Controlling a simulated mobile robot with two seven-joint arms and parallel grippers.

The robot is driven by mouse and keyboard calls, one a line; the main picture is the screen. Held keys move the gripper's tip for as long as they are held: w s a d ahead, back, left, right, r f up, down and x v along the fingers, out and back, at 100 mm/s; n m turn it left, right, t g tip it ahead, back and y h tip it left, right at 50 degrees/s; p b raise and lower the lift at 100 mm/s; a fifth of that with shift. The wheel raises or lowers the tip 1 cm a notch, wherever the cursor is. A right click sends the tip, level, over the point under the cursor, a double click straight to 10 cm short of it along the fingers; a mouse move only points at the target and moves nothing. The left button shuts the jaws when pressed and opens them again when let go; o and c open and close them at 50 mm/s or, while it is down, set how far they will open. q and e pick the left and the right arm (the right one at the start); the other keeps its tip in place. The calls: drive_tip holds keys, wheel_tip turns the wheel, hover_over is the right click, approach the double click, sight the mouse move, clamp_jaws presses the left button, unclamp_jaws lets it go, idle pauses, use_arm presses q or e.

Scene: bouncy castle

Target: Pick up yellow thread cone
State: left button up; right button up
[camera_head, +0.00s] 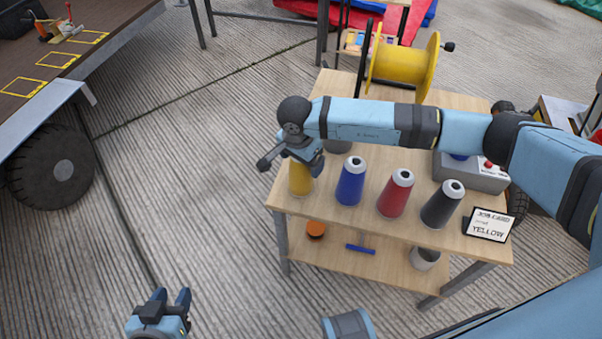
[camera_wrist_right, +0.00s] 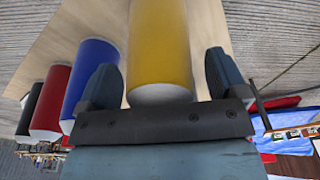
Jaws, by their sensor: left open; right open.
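The yellow thread cone (camera_head: 300,180) stands at the left end of a row of cones on the wooden table. My right gripper (camera_head: 311,165) is over its top in the head view and hides part of it. In the right wrist view the yellow cone (camera_wrist_right: 160,50) lies between the two open fingers (camera_wrist_right: 162,80), with a visible gap on the right side. I cannot tell whether the left finger touches it. My left gripper (camera_head: 172,300) is open and empty, low at the left, away from the table.
Blue (camera_head: 351,181), red (camera_head: 396,194) and dark grey (camera_head: 442,205) cones stand beside the yellow one. A sign (camera_head: 489,225) reads YELLOW. A yellow spool (camera_head: 403,66) and a grey box (camera_head: 470,172) stand behind. A lower shelf (camera_head: 340,255) holds small items.

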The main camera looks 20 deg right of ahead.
drive_tip(key=c, duration=1.5)
drive_tip(key=shift+o, duration=0.2)
